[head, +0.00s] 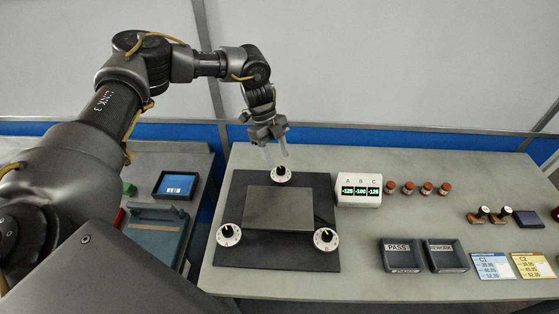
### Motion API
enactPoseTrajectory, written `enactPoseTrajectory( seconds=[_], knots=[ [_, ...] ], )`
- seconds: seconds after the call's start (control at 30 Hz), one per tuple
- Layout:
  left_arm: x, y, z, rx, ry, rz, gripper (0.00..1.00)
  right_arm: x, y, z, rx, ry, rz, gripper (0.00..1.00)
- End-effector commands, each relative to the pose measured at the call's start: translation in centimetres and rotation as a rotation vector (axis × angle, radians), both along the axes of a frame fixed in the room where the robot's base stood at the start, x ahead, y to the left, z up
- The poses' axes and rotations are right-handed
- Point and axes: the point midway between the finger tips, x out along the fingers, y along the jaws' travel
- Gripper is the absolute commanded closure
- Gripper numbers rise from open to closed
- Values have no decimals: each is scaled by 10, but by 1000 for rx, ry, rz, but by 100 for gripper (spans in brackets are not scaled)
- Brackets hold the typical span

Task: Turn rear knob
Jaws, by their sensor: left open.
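The rear knob (281,174) is a white dial with a dark centre at the back edge of a dark square mat (235,195). A grey plate (279,209) lies on the mat in front of it. Two similar dials sit at the front left (228,235) and front right (325,239) of the plate. My left gripper (275,156) points down just above and behind the rear knob, its pale fingers open and apart. I cannot tell whether a finger touches the dial. My right gripper is not in view.
A white readout box (359,192) shows -125, -100, -125 right of the mat. Several brown-capped vials (408,188) stand beside it. PASS (402,257) and second dark (446,257) trays and coloured cards (491,266) lie farther right. A left bench holds a blue-screen device (172,186).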

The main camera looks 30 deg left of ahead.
Motion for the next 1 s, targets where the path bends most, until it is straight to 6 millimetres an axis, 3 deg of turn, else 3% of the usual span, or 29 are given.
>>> enactPoseTrajectory(
  seconds=[0.23,0.63,0.97,1.0],
  knots=[
    [-5,-12,-28,-1,1,0,53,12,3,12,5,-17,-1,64],
    [-5,-14,-35,0,-1,-1,55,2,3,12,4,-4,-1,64],
    [-5,-14,-35,0,-1,-1,98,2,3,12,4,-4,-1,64],
    [-5,-14,-35,0,-1,-1,98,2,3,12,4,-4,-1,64]
  ],
)
